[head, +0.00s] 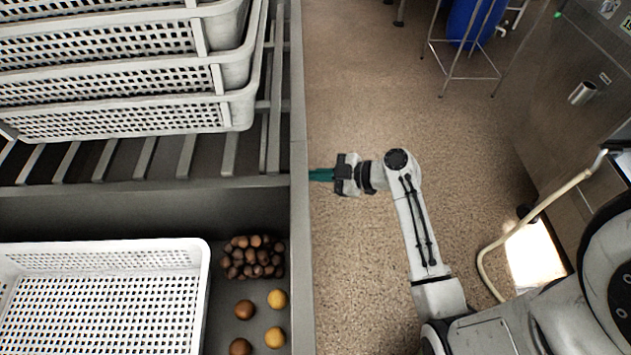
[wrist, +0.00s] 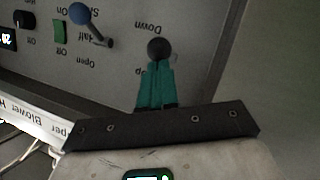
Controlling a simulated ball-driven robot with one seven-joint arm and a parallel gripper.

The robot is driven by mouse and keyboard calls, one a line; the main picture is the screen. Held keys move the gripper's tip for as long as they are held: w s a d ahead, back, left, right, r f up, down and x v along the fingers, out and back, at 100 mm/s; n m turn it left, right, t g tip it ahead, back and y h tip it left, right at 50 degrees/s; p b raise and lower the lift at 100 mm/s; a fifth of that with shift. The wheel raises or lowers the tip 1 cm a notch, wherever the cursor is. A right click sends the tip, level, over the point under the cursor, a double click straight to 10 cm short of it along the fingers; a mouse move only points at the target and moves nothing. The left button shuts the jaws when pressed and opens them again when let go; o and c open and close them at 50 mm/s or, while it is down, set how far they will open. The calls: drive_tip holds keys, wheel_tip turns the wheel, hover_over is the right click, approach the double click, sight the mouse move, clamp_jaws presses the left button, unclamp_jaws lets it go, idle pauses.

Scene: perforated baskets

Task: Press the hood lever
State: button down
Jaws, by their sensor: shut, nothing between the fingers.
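In the wrist view a grey panel fills the upper left, its lettering upside down. A black ball knob (wrist: 158,48) stands on it by the words "Down" and "Up". A lever with a blue ball (wrist: 80,13) is to its left, by "Open" and "Half". No label naming the hood is readable, and neither knob shows in the head view. My gripper (wrist: 157,66) is shut and empty, its teal fingertips right at the black knob; I cannot tell whether they touch. In the head view my gripper (head: 316,174) points left at the counter's edge.
The panel also has a green switch (wrist: 59,31) and a black dial (wrist: 24,19). In the head view, stacked white baskets (head: 120,122) and a low basket (head: 205,290) sit left, with brown balls (head: 252,258) beside it. Speckled floor (head: 350,260) is open around my arm.

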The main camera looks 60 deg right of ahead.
drive_tip(key=shift+f, duration=0.15)
drive_tip(key=shift+r+p, duration=0.5)
drive_tip(key=shift+r, duration=0.25)
